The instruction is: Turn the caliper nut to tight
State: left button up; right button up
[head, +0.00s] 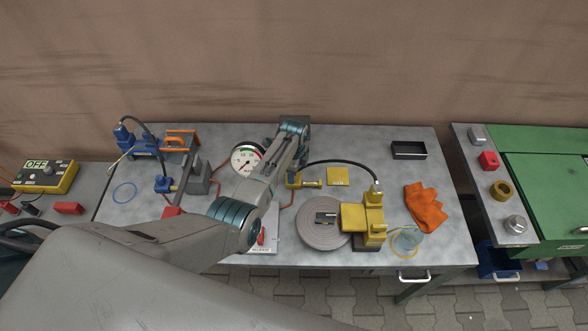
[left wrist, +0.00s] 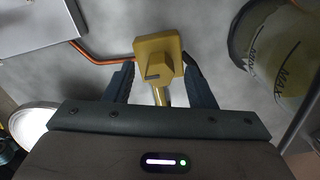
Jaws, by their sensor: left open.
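My right gripper is not in view.
The gauge (head: 247,158) stands close to my arm. Blue hydraulic parts (head: 145,146) stand left. Orange-brown pipes run along the bench by the caliper.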

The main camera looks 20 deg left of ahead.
pick_arm(q)
jog(key=shift+r, duration=0.15)
notch_tip(320, 180, up, 11)
jog(key=b, duration=0.2)
jog(key=shift+f, duration=0.2)
dwell(0.4)
